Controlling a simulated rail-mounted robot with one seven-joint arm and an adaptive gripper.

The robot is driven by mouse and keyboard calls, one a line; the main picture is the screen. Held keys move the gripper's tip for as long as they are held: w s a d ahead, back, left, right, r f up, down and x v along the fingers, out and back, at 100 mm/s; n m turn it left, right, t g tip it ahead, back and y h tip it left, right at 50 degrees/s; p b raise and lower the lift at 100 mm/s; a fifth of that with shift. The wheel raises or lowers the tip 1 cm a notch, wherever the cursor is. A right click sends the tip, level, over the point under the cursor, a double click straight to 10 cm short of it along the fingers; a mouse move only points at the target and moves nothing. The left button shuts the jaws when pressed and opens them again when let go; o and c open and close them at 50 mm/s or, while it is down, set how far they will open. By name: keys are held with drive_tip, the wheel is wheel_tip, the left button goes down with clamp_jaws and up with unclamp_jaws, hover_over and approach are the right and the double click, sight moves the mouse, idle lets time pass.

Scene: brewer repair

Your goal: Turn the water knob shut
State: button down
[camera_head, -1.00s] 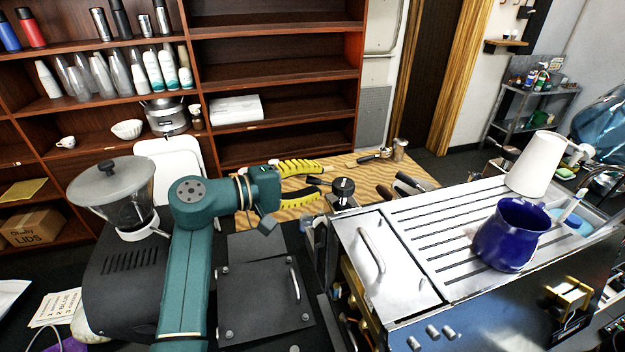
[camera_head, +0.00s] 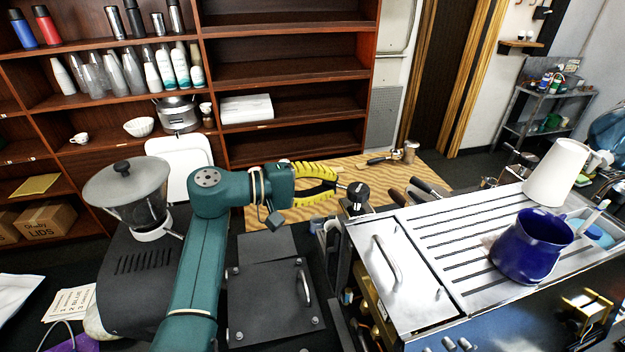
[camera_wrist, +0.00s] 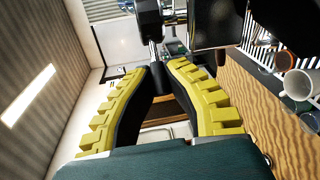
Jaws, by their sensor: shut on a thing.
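The water knob (camera_head: 356,191) is a black knob with a pale mark on its face, at the left rear corner of the steel brewer (camera_head: 385,262). My gripper (camera_head: 337,187) has yellow ridged fingers and reaches it from the left. The exact contact is partly hidden by the fingers.
A blue pitcher (camera_head: 531,246) and a white cup-like cone (camera_head: 556,172) stand on the brewer top. Black-handled tools (camera_head: 425,187) lie close right of the knob. A grinder (camera_head: 130,200) stands left of my arm. The wooden counter (camera_head: 290,215) lies behind.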

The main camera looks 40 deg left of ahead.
drive_tip(key=shift+f, duration=0.15)
drive_tip(key=c, duration=1.1)
unclamp_jaws()
drive_tip(key=shift+w, duration=0.1)
drive_tip(key=shift+o, duration=0.2)
drive_tip(key=o, duration=0.3)
drive_tip(key=r, duration=0.7)
drive_tip(key=shift+s+d+r, duration=0.15)
drive_tip(key=shift+s+r, duration=0.05)
drive_tip(key=shift+r, duration=0.1)
drive_tip(key=r, duration=0.3)
drive_tip(key=shift+w+a, duration=0.2)
drive_tip(key=shift+w, duration=0.05)
drive_tip(key=c, duration=0.3)
drive_tip(key=shift+s+d+f, duration=0.1)
